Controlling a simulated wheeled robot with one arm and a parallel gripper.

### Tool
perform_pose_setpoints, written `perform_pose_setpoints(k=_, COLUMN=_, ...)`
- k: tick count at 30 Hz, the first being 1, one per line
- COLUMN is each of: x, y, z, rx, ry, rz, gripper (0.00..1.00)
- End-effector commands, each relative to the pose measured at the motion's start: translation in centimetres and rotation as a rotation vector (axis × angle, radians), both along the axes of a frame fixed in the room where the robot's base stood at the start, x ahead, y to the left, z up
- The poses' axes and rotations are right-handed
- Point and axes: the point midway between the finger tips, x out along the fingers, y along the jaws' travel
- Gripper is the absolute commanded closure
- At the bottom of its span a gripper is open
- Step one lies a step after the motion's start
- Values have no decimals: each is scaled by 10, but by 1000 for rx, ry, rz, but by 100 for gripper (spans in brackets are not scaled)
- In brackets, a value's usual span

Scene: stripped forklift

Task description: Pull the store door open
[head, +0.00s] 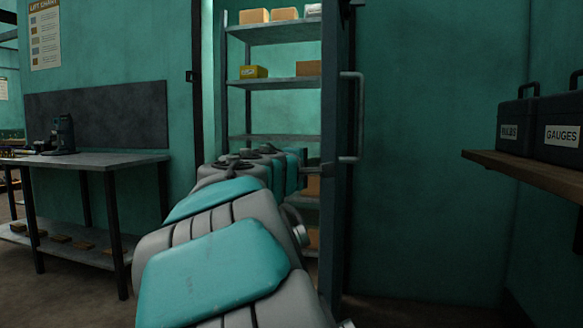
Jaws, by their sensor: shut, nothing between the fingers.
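The store door (336,200) stands open, swung out so that I see it nearly edge-on. Its long bar handle (358,115) is on the right-hand face. My arm reaches forward from the bottom of the head view. My gripper (313,166) is at the door's left side, at about the height of the handle's lower end. Its fingers are small and dark here, shut with nothing held. I cannot tell whether they touch the door. The arm hides the lower part of the doorway.
Through the doorway stands a metal shelf (285,33) with several boxes. A workbench (95,160) is on the left, with a dark device (63,135) on it. At right, a wooden wall shelf (530,172) holds dark cases, one marked GAUGES (560,130). Floor right of the door looks clear.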

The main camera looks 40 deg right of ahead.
Motion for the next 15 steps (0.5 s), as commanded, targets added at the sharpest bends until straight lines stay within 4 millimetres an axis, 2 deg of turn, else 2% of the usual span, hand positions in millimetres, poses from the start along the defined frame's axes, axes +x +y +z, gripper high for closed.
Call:
perform_pose_setpoints(k=1, x=-13, y=-9, z=-2, rx=1, ry=-2, rz=0, gripper=100)
perform_pose_setpoints(k=6, x=-41, y=-31, z=-2, rx=3, ry=-4, rz=19, gripper=100)
perform_pose_setpoints(k=15, x=-82, y=-68, z=-3, rx=2, ry=-2, rz=29, gripper=100)
